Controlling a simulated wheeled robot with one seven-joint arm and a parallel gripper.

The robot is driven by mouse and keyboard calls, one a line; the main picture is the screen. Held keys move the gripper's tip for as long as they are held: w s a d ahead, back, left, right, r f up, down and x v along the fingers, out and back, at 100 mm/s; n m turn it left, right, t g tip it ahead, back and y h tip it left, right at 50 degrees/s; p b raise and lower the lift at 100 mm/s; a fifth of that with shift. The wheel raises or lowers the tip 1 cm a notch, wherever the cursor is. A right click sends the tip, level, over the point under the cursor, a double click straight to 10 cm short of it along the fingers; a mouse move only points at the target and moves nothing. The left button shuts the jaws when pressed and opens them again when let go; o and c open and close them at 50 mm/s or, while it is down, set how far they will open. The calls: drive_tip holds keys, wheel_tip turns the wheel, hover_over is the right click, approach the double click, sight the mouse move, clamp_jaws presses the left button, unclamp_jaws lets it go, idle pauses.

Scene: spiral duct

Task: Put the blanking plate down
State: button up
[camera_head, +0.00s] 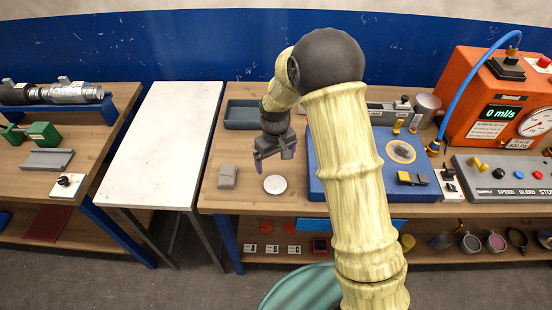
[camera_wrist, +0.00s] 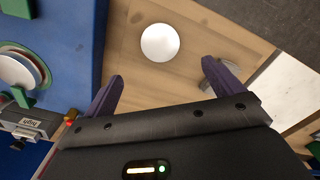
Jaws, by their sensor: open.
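A white round disc, which looks like the blanking plate (camera_head: 275,184), lies flat on the wooden bench top. It also shows in the wrist view (camera_wrist: 160,43), ahead of the fingertips and bare on the wood. My gripper (camera_head: 273,153) hangs above the bench, a little behind the disc in the head view. In the wrist view my gripper (camera_wrist: 163,82) has its two purple fingers spread wide with nothing between them. The fingers are apart from the disc.
A small grey block (camera_head: 227,176) sits left of the disc. A blue tray (camera_head: 242,114) stands behind. A blue base plate (camera_head: 317,186) with a round port lies to the right. A white-topped table (camera_head: 160,140) adjoins on the left, its top clear.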

drive_tip(key=s+d+r+m+t, duration=0.1)
drive_tip(key=s+d+r+m, duration=0.2)
drive_tip(key=s+d+r, duration=0.3)
drive_tip(key=s+d+r+m+t, duration=0.1)
drive_tip(key=s+d+r+m, duration=0.2)
drive_tip(key=s+d+r, duration=0.3)
drive_tip(key=s+d, duration=0.3)
drive_tip(key=s, duration=0.3)
drive_tip(key=shift+d+t, duration=0.2)
drive_tip(key=shift+t, duration=0.1)
drive_tip(key=shift+r, duration=0.1)
